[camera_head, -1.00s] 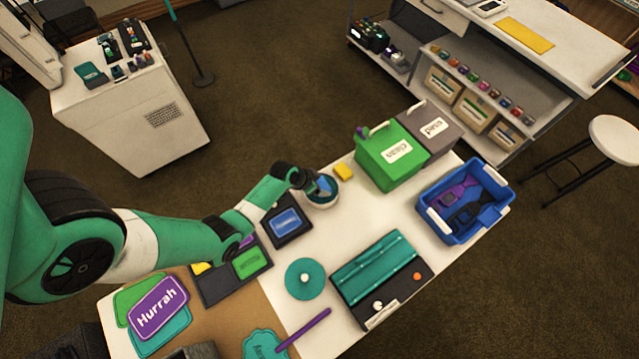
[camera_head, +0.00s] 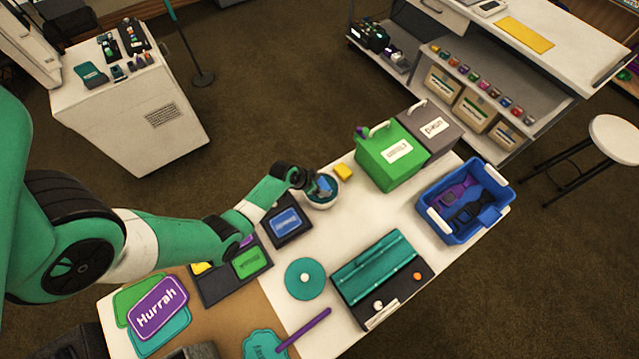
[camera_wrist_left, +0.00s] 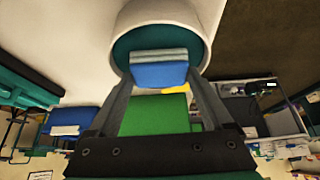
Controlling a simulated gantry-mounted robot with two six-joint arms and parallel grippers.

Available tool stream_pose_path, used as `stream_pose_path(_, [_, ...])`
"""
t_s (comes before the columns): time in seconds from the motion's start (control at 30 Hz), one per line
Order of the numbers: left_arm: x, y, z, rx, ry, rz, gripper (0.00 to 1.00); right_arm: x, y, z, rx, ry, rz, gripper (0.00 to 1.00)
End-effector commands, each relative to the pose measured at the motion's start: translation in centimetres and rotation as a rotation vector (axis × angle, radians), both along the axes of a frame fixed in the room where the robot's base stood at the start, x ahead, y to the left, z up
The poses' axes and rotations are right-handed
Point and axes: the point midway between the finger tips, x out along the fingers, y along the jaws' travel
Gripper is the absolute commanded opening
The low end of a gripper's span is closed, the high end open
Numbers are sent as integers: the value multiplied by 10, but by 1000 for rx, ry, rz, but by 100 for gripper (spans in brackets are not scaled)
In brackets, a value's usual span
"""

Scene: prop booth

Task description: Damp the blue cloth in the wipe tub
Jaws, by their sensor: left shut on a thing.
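The blue cloth (camera_head: 325,188) shows folded at the mouth of the round white wipe tub (camera_head: 322,205) on the table. My left gripper (camera_head: 313,186) is shut on the cloth and reaches over the tub from the left. In the left wrist view the cloth (camera_wrist_left: 159,72) sits between the two fingertips, in front of the tub's teal inside (camera_wrist_left: 128,48). The tub's white rim (camera_wrist_left: 200,25) surrounds that opening. I cannot tell how deep the cloth sits or whether it touches the tub's inside. My right gripper is not in view.
A yellow block (camera_head: 343,172) sits just behind the tub. A green box (camera_head: 385,170) and a grey box (camera_head: 437,135) stand at the back right. A blue crate (camera_head: 447,228) stands at the right. A dark tray (camera_head: 293,236) lies left of the tub. White table is clear between.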

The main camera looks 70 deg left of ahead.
Motion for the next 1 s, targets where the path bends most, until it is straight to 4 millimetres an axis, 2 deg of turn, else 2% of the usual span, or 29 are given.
stream_pose_path(0.27, [-2,-1,2,-1,5,0,40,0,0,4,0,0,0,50])
stream_pose_path(1.0, [-1,0,71,0,2,0,40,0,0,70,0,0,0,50])
